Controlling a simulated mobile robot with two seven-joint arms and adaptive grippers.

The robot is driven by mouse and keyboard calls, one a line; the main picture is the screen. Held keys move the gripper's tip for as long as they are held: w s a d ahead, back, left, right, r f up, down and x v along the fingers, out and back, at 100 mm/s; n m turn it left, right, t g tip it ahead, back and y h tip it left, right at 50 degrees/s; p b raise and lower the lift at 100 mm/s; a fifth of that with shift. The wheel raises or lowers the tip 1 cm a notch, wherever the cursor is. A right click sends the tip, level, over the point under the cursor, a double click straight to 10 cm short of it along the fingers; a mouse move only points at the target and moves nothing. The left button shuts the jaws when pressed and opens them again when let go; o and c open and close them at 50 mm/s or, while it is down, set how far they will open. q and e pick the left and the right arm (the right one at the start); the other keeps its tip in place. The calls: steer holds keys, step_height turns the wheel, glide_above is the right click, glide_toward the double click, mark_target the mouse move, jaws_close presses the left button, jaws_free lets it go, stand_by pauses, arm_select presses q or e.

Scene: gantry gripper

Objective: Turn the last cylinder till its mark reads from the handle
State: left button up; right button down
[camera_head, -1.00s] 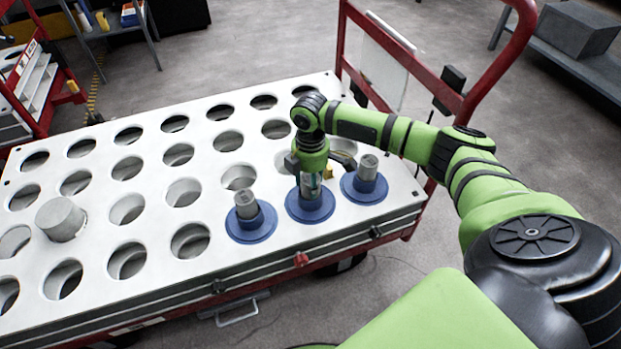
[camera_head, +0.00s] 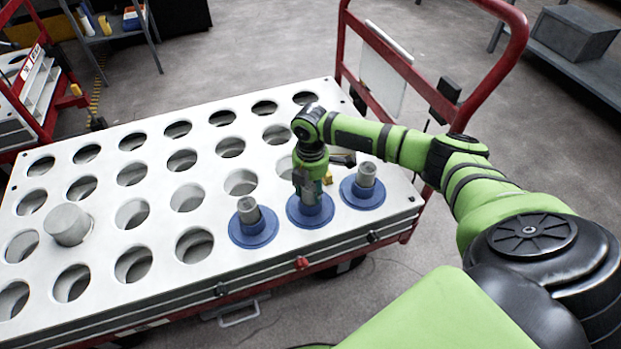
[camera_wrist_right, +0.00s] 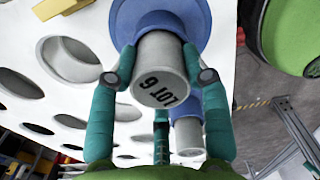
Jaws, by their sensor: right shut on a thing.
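My right gripper (camera_head: 308,190) points down over the middle of three blue flanged holders (camera_head: 323,216). In the right wrist view its teal fingers (camera_wrist_right: 164,77) are shut on a grey cylinder (camera_wrist_right: 163,62), one on each side. The cylinder stands in its blue holder (camera_wrist_right: 198,20). Grey cylinders stand in the left holder (camera_head: 248,208) and the right holder (camera_head: 366,173). My left gripper is out of view.
The white cart top (camera_head: 215,262) has rows of empty round holes. The red cart handle (camera_head: 515,50) rises at the right, behind my arm. Shelves and a grey box (camera_head: 575,33) stand farther back.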

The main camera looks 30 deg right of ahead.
steer(key=shift+n, duration=0.5)
steer(key=shift+r+n+p, duration=0.1)
steer(key=shift+n+p, duration=0.4)
steer(key=shift+n, duration=1)
steer(key=shift+n+p, duration=0.6)
steer(key=shift+n, duration=0.9)
